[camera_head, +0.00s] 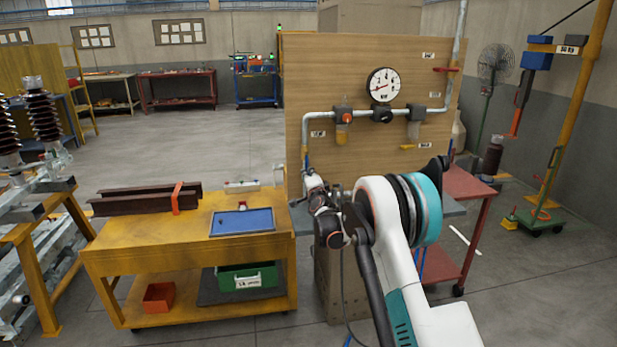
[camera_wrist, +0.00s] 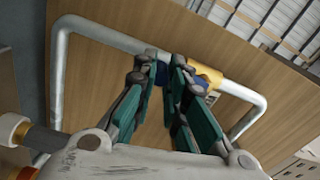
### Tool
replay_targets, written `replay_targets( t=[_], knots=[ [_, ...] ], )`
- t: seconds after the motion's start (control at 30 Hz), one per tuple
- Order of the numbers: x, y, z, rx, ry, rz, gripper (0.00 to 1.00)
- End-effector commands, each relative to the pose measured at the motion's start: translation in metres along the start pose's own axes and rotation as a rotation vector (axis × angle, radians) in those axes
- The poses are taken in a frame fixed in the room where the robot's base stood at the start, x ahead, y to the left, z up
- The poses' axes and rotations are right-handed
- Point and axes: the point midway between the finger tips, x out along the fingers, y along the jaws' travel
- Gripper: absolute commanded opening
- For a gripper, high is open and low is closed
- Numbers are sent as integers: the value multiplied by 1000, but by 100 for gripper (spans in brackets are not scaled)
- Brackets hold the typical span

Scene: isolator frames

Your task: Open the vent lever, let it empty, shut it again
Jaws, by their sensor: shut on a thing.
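A wooden panel (camera_head: 300,80) carries grey pipework with a blue lever (camera_head: 306,161) low on its left pipe. My gripper (camera_head: 311,182) is at that lower left part of the panel. In the wrist view, my gripper's fingers (camera_wrist: 168,70) close on a blue part (camera_wrist: 162,73) at the pipe, beside a yellow fitting (camera_wrist: 208,75). The fingers hide most of the blue part, so its angle is unclear. A red lever (camera_head: 446,69) is at upper right, and a yellow lever (camera_head: 407,147) hangs below a bowl. Labels are too small to read.
A round gauge (camera_head: 383,85) stands above the middle of the pipe. A yellow workbench (camera_head: 110,235) with steel beams (camera_head: 145,203) and a blue tray (camera_head: 242,221) stands left of the panel. A red cart (camera_head: 470,187) is at right. Open floor lies behind the workbench.

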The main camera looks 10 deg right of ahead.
Motion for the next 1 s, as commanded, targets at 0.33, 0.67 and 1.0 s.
replay_targets(
  t=[0.33,0.67,1.0],
  knots=[
    [0,1,1,0,-2,1,33],
    [0,0,1,-1,-1,0,35],
    [-26,0,1,-1,-1,0,35]
  ],
)
